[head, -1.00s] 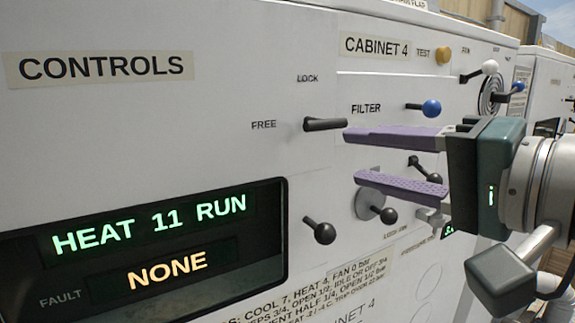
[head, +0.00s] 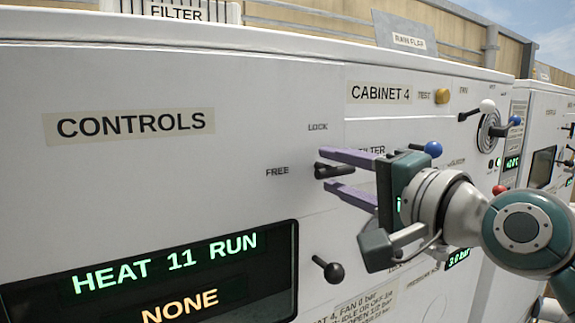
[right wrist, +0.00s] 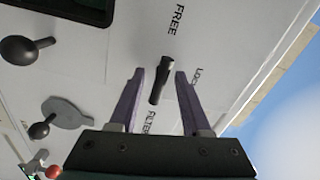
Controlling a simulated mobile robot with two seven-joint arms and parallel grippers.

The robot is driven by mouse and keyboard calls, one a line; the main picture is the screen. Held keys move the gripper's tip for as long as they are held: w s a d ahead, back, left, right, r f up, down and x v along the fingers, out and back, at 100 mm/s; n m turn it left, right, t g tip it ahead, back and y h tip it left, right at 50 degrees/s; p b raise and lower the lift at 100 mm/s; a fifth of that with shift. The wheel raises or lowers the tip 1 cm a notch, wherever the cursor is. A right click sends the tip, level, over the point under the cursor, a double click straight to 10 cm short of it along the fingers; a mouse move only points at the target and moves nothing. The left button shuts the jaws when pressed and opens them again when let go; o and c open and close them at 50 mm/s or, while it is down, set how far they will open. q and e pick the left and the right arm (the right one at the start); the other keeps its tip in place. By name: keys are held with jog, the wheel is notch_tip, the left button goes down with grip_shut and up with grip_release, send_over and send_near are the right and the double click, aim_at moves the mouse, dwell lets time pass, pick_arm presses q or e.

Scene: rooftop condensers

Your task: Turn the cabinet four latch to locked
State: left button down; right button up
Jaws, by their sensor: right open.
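The cabinet four latch is a short black handle (head: 335,171) on the white front panel, beside the FREE label (head: 277,171) and below the LOCK label (head: 318,127). It lies about level in the head view. My right gripper (head: 327,170) is open, with one purple finger above the handle and one below. In the right wrist view the handle (right wrist: 162,80) shows between the two fingertips (right wrist: 160,73), with a gap on each side. Contact is not visible. The gripper partly covers the FILTER label (head: 371,150). My left gripper is not in view.
A blue knob (head: 432,149) and a yellow button (head: 442,96) are to the right. The lit display (head: 170,275) fills the lower left. The panel around the CONTROLS label (head: 136,124) is clear.

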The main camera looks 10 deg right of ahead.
grip_shut()
dwell(0.4)
